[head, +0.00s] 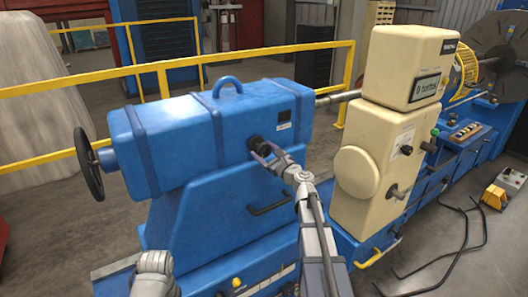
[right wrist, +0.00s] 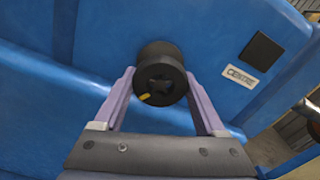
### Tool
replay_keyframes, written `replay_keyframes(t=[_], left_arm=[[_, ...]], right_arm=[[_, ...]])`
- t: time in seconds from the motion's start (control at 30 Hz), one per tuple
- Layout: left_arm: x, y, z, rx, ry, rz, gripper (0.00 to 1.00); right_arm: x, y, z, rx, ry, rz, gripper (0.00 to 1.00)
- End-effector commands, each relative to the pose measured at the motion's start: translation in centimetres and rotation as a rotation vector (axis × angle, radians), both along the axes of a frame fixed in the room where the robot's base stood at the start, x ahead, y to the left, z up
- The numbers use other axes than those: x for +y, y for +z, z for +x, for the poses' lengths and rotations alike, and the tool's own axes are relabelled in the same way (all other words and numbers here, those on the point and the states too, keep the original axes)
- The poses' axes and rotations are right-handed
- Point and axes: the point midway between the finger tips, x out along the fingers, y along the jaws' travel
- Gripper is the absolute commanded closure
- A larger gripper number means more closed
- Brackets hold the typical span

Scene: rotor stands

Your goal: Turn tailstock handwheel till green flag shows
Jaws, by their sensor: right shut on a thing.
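The blue tailstock (head: 165,140) fills the left middle of the head view. Its dark handwheel (head: 88,165) stands on the far left end, away from both grippers. A black knob (right wrist: 162,75) with a small yellow mark sticks out of the tailstock's side. My right gripper (head: 264,153) is shut on this knob, one finger on each side, as the right wrist view (right wrist: 161,90) shows. A square window (right wrist: 262,52) above the "CENTRE" label (right wrist: 241,77) looks dark, with no green in it.
A cream machine housing (head: 375,150) stands right of the tailstock. A black handle (head: 270,203) sticks out below the knob. Yellow railings (head: 120,72) run behind. Bent black rods (head: 440,250) lie on the floor at the right. The floor left of the handwheel looks clear.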

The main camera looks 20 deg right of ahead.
Motion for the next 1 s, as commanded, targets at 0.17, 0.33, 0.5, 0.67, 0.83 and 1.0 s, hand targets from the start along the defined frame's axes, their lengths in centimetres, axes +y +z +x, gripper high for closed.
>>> replay_keyframes(t=[0.17, 0.33, 0.5, 0.67, 0.83, 1.0], left_arm=[[0.00, -0.07, 0.00, 0.000, 0.000, 0.000, 1.00], [0.00, -0.08, -0.01, 0.000, 0.000, 0.000, 1.00], [0.00, -0.09, 0.00, 0.000, 0.000, 0.000, 1.00], [0.00, -0.09, 0.00, 0.000, 0.000, 0.000, 1.00], [0.00, -0.10, -0.01, 0.000, 0.000, 0.000, 1.00], [0.00, -0.10, 0.00, 0.000, 0.000, 0.000, 1.00]], right_arm=[[0.11, -0.12, -0.14, 0.021, 0.000, 0.135, 0.82], [0.15, -0.13, -0.15, 0.036, 0.000, 0.240, 0.82], [0.19, -0.14, -0.17, 0.046, 0.000, 0.315, 0.82], [0.20, -0.14, -0.18, 0.052, 0.000, 0.354, 0.82], [0.22, -0.16, -0.19, 0.055, 0.001, 0.374, 0.82], [0.23, -0.16, -0.19, 0.055, 0.001, 0.377, 0.82]])
